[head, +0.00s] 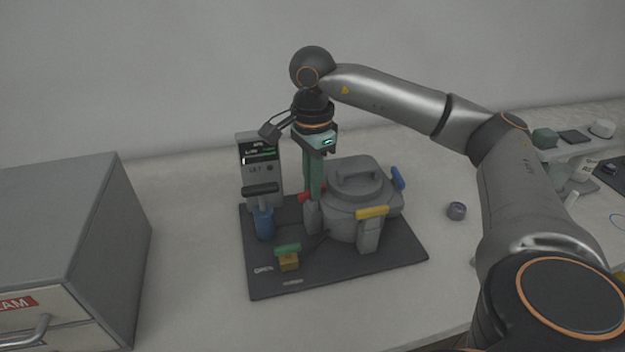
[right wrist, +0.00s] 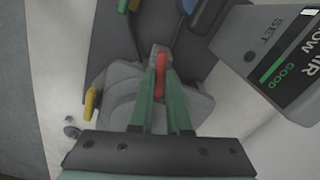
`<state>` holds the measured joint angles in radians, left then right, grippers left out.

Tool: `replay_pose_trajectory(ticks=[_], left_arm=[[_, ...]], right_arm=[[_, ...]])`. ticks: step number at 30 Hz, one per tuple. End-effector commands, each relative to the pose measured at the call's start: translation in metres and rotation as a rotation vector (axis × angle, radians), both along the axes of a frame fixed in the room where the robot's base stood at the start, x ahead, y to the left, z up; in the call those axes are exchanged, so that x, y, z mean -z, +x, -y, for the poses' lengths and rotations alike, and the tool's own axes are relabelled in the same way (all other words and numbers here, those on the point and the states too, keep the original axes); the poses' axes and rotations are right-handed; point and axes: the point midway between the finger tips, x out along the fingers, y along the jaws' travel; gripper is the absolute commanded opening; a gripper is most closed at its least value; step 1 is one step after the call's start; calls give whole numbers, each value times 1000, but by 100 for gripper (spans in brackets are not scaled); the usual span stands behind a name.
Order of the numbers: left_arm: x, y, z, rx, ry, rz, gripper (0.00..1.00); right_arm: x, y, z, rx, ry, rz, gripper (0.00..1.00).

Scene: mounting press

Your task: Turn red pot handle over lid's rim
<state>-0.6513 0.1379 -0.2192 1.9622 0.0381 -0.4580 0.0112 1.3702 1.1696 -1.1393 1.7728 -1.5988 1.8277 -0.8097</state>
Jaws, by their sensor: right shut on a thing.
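The grey pot (head: 345,215) stands on a dark mat (head: 400,250), with its grey lid (head: 360,185) on top. The red handle (head: 304,196) is at the pot's left side, partly hidden by my right gripper (head: 313,200). In the right wrist view the red handle (right wrist: 160,75) lies between the green fingers of my right gripper (right wrist: 160,85), which is shut on it from above. The yellow handle (head: 372,212) is at the pot's front and the blue handle (head: 398,178) at its right. My left gripper is not in view.
A display unit (head: 260,165) stands behind the mat's left part. A blue pump-like part (head: 264,222) and a small brass valve with green lever (head: 288,257) are left of the pot. A grey cabinet (head: 70,230) stands at left; a small round item (head: 456,211) lies right.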

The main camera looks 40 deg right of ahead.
Motion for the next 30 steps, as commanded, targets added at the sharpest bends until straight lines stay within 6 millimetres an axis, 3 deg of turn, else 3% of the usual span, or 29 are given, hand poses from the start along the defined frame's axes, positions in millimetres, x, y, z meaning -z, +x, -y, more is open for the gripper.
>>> replay_pose_trajectory(ticks=[10, 26, 27, 30], left_arm=[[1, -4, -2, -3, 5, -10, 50], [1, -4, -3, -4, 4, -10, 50], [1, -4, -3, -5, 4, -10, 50], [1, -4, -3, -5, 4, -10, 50]], right_arm=[[0, 0, 0, 157, 0, 0, 0], [0, 0, 0, 186, 0, 1, 0], [0, 0, 0, 186, 0, 1, 17], [0, 0, 0, 186, 0, 1, 28]])
